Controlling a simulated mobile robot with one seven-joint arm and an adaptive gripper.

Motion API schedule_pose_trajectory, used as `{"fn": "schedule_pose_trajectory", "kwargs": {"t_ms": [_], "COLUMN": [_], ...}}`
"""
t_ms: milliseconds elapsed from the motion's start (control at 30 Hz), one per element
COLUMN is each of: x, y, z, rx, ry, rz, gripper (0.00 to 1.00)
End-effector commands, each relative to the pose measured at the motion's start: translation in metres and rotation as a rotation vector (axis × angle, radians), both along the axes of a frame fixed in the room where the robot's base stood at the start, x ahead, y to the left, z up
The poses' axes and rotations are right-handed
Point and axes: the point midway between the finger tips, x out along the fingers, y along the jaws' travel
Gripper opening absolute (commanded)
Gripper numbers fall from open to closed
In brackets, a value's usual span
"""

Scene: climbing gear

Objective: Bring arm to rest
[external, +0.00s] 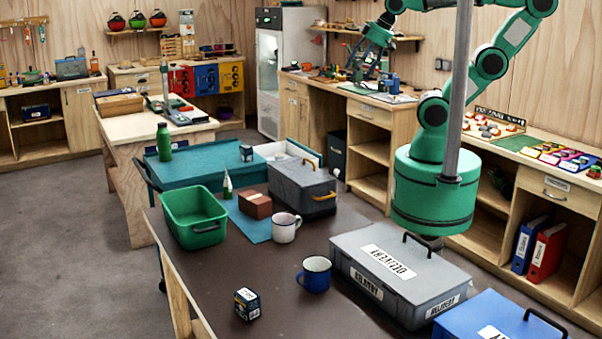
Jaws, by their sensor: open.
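My green arm rises from its wide green base on the right and bends over at the top of the external view. Part of it runs out of the top of the picture. My gripper (364,72) hangs from the arm's far end at upper centre, with its fingers pointing down. It is open, and I see nothing held in it. In the picture it overlaps the back counter; I cannot tell its height above it. A grey pole hides part of the arm.
The dark table (250,285) holds a green bin (194,228), a white mug (285,228), a blue mug (314,274), a small dark box (247,304) and a grey lidded case (395,277). A blue case (485,318) is at lower right. The floor at left is clear.

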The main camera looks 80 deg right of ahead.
Motion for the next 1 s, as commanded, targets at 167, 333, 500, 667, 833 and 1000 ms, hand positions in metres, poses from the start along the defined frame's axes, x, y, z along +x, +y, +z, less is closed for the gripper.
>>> {"fn": "schedule_pose_trajectory", "kwargs": {"t_ms": [167,333,500,667,833,1000], "x": [0.0,0.0,0.0,0.0,0.0,0.0], "y": [0.0,0.0,0.0,0.0,0.0,0.0], "z": [-0.003,-0.019,-0.037,-0.043,-0.041,-0.041], "rx": [0.0,0.0,0.0,0.0,0.0,0.0], "ry": [0.0,0.0,0.0,0.0,0.0,0.0], "rz": [0.0,-0.001,-0.001,-0.001,-0.001,-0.001], "gripper": [0.63,0.63,0.63,0.63,0.63,0.81]}}
